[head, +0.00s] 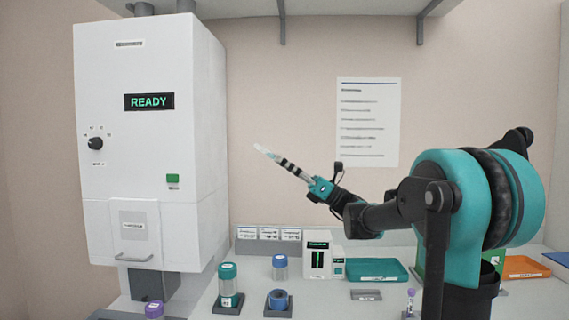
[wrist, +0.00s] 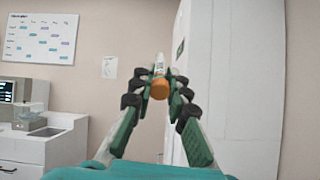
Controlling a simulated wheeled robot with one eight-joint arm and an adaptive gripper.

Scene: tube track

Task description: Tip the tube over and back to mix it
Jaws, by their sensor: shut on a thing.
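My gripper (head: 275,158) is raised in free air above the bench in the head view, pointing up and to the left. In the wrist view my gripper (wrist: 162,68) has its fingertips closed on a tube with an orange cap (wrist: 159,89). The cap faces the wrist camera. The tube's pale body (wrist: 160,64) runs away from the camera between the fingertips, partly hidden by cap and fingers. In the head view a pale piece shows at the fingers' far end, but the orange cap cannot be made out there. The liquid inside cannot be seen.
A tall white cabinet (head: 135,175) reading READY stands at the left. On the bench are a green-capped jar (head: 228,290), blue-capped containers (head: 280,262), a small display device (head: 317,259), a teal tray (head: 378,277) and a purple-capped tube (head: 411,300). A shelf hangs overhead. Air around my gripper is clear.

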